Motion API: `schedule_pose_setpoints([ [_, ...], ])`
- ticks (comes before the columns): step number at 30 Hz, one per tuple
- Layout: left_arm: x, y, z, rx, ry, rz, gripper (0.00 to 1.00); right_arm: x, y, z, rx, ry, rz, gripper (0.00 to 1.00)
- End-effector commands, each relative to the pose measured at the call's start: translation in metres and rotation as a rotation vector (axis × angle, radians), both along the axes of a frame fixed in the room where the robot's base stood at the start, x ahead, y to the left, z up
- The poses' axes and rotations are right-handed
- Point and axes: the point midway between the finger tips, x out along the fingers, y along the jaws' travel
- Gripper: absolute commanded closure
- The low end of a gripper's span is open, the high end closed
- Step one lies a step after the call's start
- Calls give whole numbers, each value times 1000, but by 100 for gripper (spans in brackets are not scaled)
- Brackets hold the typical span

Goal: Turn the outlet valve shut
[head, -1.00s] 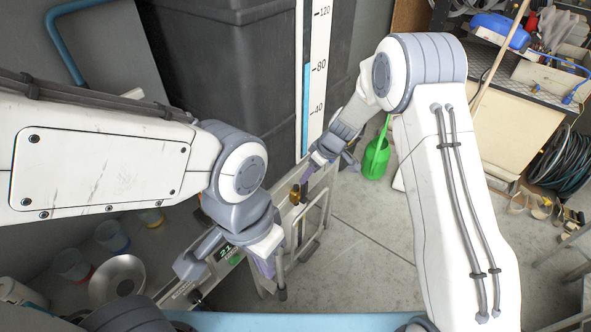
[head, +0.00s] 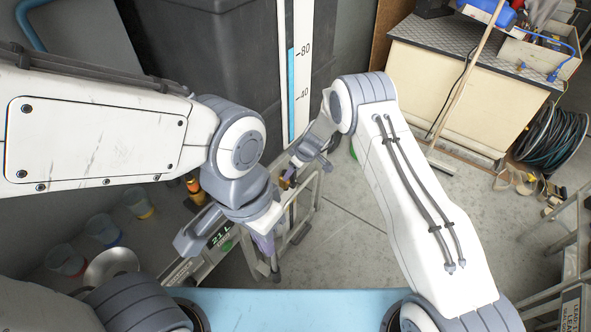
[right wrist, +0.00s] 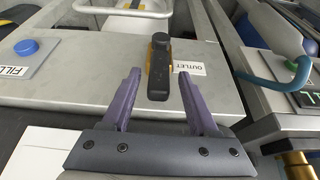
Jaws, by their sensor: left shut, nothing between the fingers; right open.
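The outlet valve (right wrist: 160,68) has a dark lever handle over a yellow part. It sits on a grey metal panel (right wrist: 85,75) beside an OUTLET label (right wrist: 190,68). My right gripper (right wrist: 160,77) is open, with one purple finger on each side of the handle; whether they touch it I cannot tell. In the head view my right gripper (head: 306,163) is at the valve (head: 288,178), which is partly hidden. My left gripper (head: 264,243) is shut and empty, pointing down in front of the panel, near the 21 L display (head: 220,237).
A blue FILL button (right wrist: 26,47) is on the same panel. A tall level gauge (head: 298,75) stands before a dark tank. A blue hooked handle (right wrist: 275,78) is on the right in the wrist view.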

Motion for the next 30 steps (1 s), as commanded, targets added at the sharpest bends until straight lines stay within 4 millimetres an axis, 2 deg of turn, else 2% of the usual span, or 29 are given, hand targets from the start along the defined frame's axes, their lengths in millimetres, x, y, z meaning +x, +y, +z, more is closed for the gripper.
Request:
schedule_pose_setpoints([
  [5,0,0,0,0,0,0,100,0,-1,0,0,0,-1,40],
  [10,0,0,0,0,0,0,100,0,-1,0,0,0,-1,100],
  [30,0,0,0,0,0,0,100,-1,-1,0,0,4,0,100],
])
